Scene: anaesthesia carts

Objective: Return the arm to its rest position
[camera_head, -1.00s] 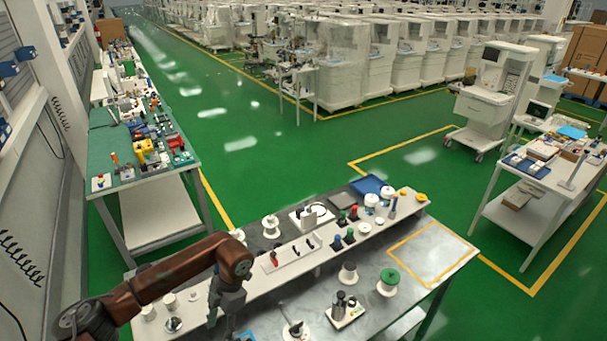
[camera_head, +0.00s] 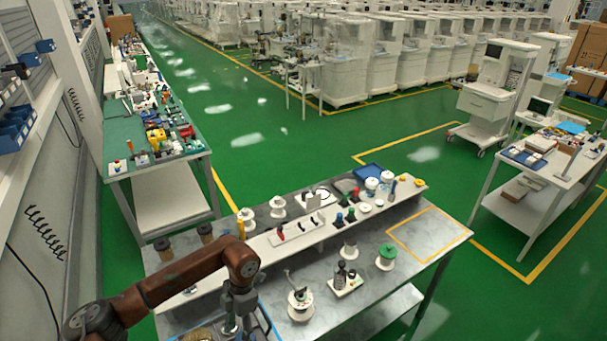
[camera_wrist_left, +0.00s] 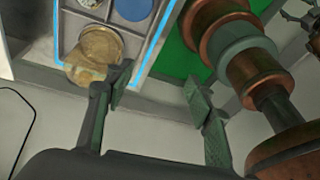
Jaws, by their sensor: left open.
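My left arm comes in from the left in the head view, brown with a dark wrist. Its left gripper (camera_head: 237,318) points down over the near left part of the workbench, at a blue-edged tray (camera_head: 268,322) that it partly hides. In the left wrist view the two fingers of the left gripper (camera_wrist_left: 160,96) stand well apart with nothing between them. The blue-edged compartment tray (camera_wrist_left: 153,42) lies beyond them. Gold round pieces (camera_wrist_left: 98,48) are at its corner, close to the left finger in the picture. The right gripper is not in view.
The workbench (camera_head: 375,285) carries a white raised shelf (camera_head: 300,232) with small parts. Near the gripper stand a white spool (camera_head: 300,303), a metal-topped fixture (camera_head: 345,281) and a green-topped spool (camera_head: 386,257). A yellow-outlined area (camera_head: 430,233) at the right is bare.

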